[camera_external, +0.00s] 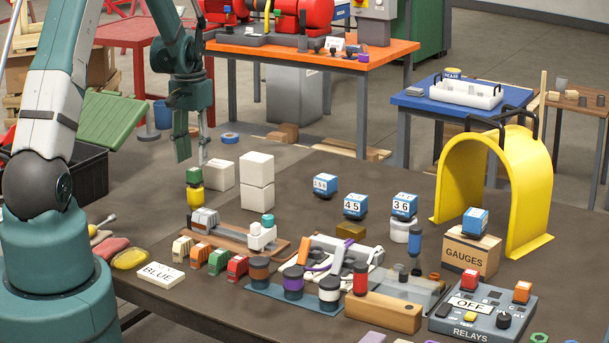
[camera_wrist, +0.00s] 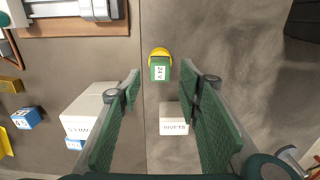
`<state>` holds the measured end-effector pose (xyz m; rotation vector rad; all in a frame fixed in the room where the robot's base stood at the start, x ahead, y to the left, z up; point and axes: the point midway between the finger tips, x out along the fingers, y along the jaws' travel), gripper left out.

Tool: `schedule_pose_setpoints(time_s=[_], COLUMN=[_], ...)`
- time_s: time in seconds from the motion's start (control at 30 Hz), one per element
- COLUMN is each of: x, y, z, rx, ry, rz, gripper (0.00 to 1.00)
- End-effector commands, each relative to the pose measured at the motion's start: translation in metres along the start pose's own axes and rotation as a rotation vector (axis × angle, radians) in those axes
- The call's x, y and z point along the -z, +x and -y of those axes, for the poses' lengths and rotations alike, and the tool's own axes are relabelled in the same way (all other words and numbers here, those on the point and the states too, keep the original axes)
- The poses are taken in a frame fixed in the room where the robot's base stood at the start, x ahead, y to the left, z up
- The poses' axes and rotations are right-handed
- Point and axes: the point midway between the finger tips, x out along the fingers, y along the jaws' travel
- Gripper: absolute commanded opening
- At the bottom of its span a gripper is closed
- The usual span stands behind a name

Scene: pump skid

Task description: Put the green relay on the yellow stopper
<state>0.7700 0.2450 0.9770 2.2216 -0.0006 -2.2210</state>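The green relay (camera_external: 194,175) sits on top of the yellow stopper (camera_external: 195,195), upright on the dark table. In the wrist view the relay (camera_wrist: 160,73), marked "24V", covers most of the stopper, whose yellow rim (camera_wrist: 160,51) shows past one side. My gripper (camera_external: 192,155) points down just above the relay, apart from it by a small gap. In the wrist view my gripper (camera_wrist: 160,82) is open and empty, and the relay lies between and beyond the fingertips. Any small offset of relay and stopper is hard to tell.
White boxes (camera_external: 221,174) stand right of the relay, one of them a stack (camera_external: 257,165); the wrist view shows a "RIVETS" box (camera_wrist: 173,120) between my fingers. A wooden rail board (camera_external: 225,238) lies in front. The table left of the stopper is mostly clear.

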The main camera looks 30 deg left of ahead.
Motion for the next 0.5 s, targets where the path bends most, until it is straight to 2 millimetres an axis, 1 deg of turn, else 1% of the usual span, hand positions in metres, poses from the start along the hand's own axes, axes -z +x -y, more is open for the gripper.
schedule_pose_setpoints(time_s=[0.03,0.2,0.4,0.5], x=[-0.001,0.000,0.000,0.000], y=[-0.008,-0.031,-0.054,-0.061], z=[0.000,0.000,0.000,0.000], rx=[0.000,0.000,0.000,0.000], ry=[0.000,0.000,0.000,0.000], rz=[0.000,0.000,0.000,0.000], gripper=[0.35,0.35,0.35,0.35])
